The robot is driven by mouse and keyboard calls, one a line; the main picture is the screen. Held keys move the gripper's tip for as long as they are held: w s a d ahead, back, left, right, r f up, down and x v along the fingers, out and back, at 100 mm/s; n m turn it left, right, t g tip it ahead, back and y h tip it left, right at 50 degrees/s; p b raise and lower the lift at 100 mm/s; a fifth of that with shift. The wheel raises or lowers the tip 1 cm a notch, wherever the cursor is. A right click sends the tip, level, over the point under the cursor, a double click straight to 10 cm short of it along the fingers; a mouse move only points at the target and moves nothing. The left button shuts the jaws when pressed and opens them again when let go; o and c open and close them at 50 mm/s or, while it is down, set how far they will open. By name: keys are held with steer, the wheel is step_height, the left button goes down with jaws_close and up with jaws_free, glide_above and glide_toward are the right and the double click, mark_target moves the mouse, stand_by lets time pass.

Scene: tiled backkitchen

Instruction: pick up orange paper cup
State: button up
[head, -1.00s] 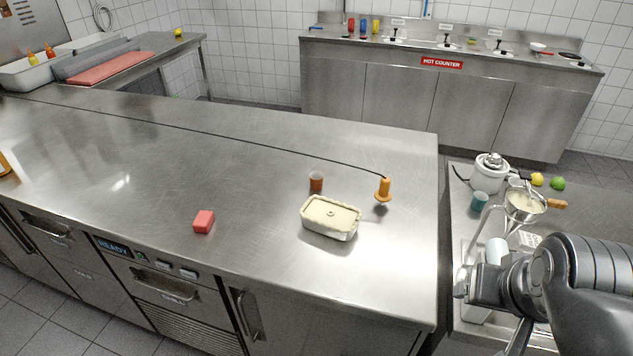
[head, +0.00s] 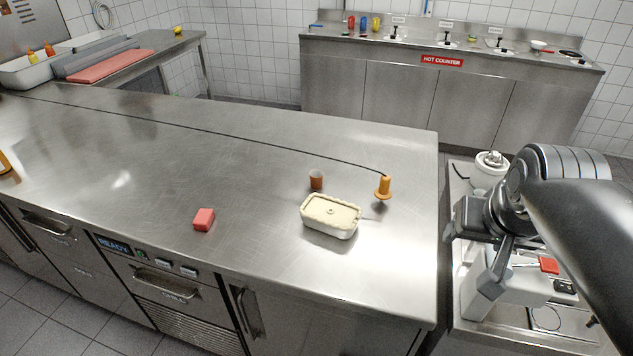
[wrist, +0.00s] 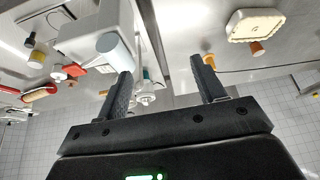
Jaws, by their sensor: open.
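In the head view my arm is at the right, over the side counter, well away from the cup, and the fingertips are hard to make out there.
A red block (head: 204,219) lies at the front left. A white cooker (head: 490,170) and a white machine stand on the side counter (head: 455,205). The main counter's left part is largely clear.

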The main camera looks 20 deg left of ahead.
steer(key=w+a+r, duration=0.1)
steer(key=w+a, duration=0.6)
steer(key=w, duration=0.5)
steer(key=n+g, duration=0.1)
steer(key=n, duration=0.2)
glide_above(317, 173)
steer(key=s+d, duration=0.1)
steer(key=s, duration=0.5)
step_height(317, 173, down, 13)
steer(key=shift+y, duration=0.4)
steer(key=x, duration=1)
steer(key=shift+w+d, duration=0.2)
steer(key=shift+w, duration=0.1)
steer(key=shift+c, duration=0.3)
steer(key=c, duration=1)
steer(key=shift+o, duration=0.2)
steer(key=shift+r, duration=0.2)
